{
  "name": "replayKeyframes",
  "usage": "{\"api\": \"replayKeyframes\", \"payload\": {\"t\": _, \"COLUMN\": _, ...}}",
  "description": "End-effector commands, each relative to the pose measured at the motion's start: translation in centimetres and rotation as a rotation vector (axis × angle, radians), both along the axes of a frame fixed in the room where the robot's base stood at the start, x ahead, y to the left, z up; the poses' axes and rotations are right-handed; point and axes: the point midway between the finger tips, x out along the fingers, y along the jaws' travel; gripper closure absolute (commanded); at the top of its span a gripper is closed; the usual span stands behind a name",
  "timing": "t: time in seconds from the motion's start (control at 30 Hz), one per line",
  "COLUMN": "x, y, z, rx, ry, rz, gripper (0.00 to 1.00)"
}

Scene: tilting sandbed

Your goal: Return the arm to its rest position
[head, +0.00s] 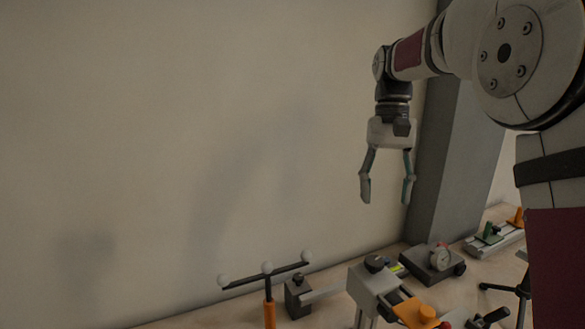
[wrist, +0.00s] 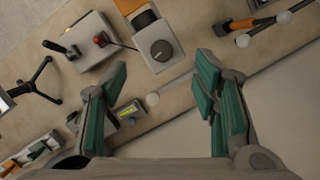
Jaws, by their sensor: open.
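My gripper (head: 387,190) hangs in the air in front of the pale wall, pointing down, at the end of my raised arm. Its two fingers are spread apart with nothing between them in the head view. In the wrist view the gripper (wrist: 165,100) is also open, with its green pads seen from above. It is well above the bench and touches nothing. The sandbed is not clearly identifiable in either view.
A grey pillar (head: 447,165) rises right of the gripper. The air left of the gripper is free.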

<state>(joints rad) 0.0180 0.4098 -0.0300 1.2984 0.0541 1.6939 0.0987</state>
Motion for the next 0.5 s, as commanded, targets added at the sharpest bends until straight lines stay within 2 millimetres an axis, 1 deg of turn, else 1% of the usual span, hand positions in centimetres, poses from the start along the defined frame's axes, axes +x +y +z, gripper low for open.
{"api": "replayKeyframes", "payload": {"t": 0.03, "x": -1.5, "y": 0.1, "z": 1.0, "rx": -0.001, "ry": -0.035, "rz": 0.006, "gripper": 0.46}}
{"api": "replayKeyframes", "payload": {"t": 0.2, "x": -6.1, "y": 0.2, "z": 2.7, "rx": -0.009, "ry": -0.153, "rz": 0.025, "gripper": 0.46}}
{"api": "replayKeyframes", "payload": {"t": 0.37, "x": -10.6, "y": 0.3, "z": 3.3, "rx": -0.019, "ry": -0.262, "rz": 0.045, "gripper": 0.46}}
{"api": "replayKeyframes", "payload": {"t": 0.5, "x": -14.7, "y": 0.4, "z": 2.9, "rx": -0.028, "ry": -0.357, "rz": 0.065, "gripper": 0.46}}
